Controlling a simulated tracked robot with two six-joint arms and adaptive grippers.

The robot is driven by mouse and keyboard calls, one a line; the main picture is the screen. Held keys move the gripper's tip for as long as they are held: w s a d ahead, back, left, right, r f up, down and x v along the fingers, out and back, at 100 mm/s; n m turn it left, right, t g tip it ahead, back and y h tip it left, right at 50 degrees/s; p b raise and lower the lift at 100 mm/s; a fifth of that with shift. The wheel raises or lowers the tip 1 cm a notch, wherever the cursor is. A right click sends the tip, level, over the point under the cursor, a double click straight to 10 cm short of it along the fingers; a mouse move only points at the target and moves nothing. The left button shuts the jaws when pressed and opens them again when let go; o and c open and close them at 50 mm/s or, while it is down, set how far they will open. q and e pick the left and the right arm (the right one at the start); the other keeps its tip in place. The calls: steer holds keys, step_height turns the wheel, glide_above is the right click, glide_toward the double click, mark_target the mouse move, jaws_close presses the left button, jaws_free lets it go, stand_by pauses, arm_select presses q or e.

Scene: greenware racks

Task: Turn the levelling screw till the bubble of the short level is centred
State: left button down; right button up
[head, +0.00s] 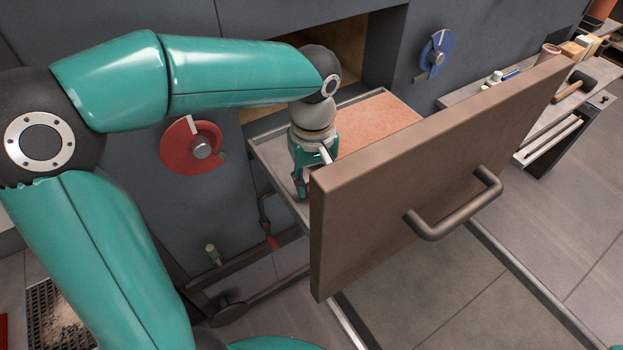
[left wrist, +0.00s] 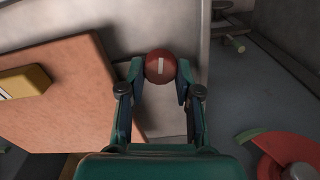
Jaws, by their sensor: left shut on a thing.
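My left gripper (left wrist: 160,80) is shut on the levelling screw (left wrist: 160,65), a round red knob with a pale line across its face. The line runs nearly upright in the left wrist view. In the head view my left gripper (head: 306,182) is at the front of the grey tray, partly behind a brown panel, and the knob is mostly hidden. A yellow bar, which looks like the short level (left wrist: 24,82), lies on the reddish slab (left wrist: 70,95) at the left of the left wrist view. Its bubble cannot be made out. My right gripper is not in view.
The brown panel (head: 420,170) with a bar handle (head: 455,212) stands close in front of the tray (head: 270,152). A red dial (head: 185,158) and a blue dial (head: 432,60) are on the grey wall. A bench (head: 455,98) with tools is at the right.

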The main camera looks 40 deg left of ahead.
arm_select(q)
steer(key=shift+w+r, duration=0.15)
steer(key=shift+w, duration=0.05)
steer(key=c, duration=1.1)
jaws_free()
step_height(320, 180, up, 12)
steer(key=shift+f, duration=0.1)
